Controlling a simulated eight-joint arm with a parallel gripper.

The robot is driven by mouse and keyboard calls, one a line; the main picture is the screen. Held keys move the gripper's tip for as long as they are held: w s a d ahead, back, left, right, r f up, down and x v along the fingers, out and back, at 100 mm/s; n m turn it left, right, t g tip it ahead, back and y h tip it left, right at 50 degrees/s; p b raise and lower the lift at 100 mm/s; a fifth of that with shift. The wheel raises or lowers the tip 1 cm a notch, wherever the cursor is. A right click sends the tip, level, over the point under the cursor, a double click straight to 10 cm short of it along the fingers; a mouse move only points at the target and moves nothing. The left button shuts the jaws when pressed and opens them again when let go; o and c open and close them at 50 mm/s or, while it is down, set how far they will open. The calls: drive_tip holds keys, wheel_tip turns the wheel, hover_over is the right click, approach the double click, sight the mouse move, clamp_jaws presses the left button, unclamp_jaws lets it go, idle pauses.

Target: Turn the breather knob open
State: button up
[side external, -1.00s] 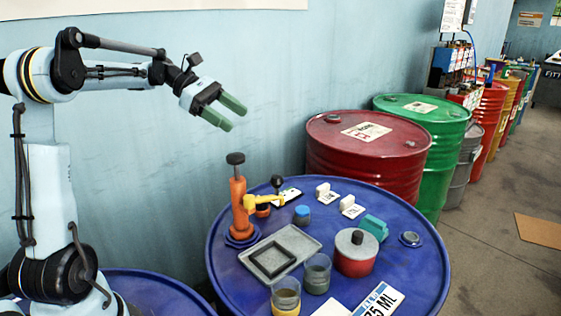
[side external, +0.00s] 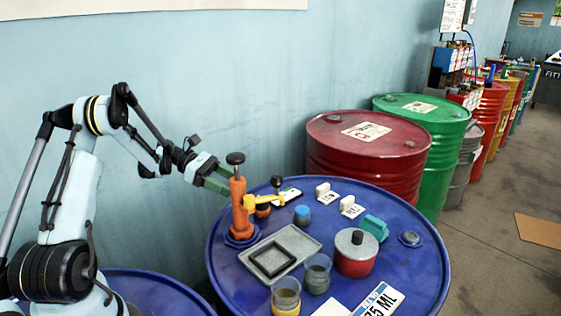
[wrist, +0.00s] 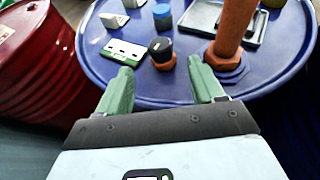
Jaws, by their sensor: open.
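A short orange fitting with a black cap, which looks like the breather knob (wrist: 161,48), stands on the blue drum top in the wrist view. In the side view its orange part (side external: 262,211) shows behind the pump's yellow spout (side external: 265,200); I cannot tell whether the black ball (side external: 277,181) above belongs to it. My gripper (side external: 227,184) is beside the orange pump column, behind it and above the drum top. In the wrist view my gripper (wrist: 158,72) has its green fingers apart and empty, with the black-capped fitting between and just beyond the tips.
The orange pump column (side external: 240,207) with a black top knob (side external: 235,158) stands close to my fingers; its base (wrist: 226,55) is just beyond the right finger. A white-green card (wrist: 124,51), a blue-lidded jar (side external: 302,215), a grey tray (side external: 304,240) and a red pot (side external: 356,258) are nearby.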

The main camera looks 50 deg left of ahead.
drive_tip(key=x, duration=1)
drive_tip(key=shift+w+d+f, duration=0.1)
drive_tip(key=shift+w+d, duration=0.05)
drive_tip(key=shift+d, duration=0.1)
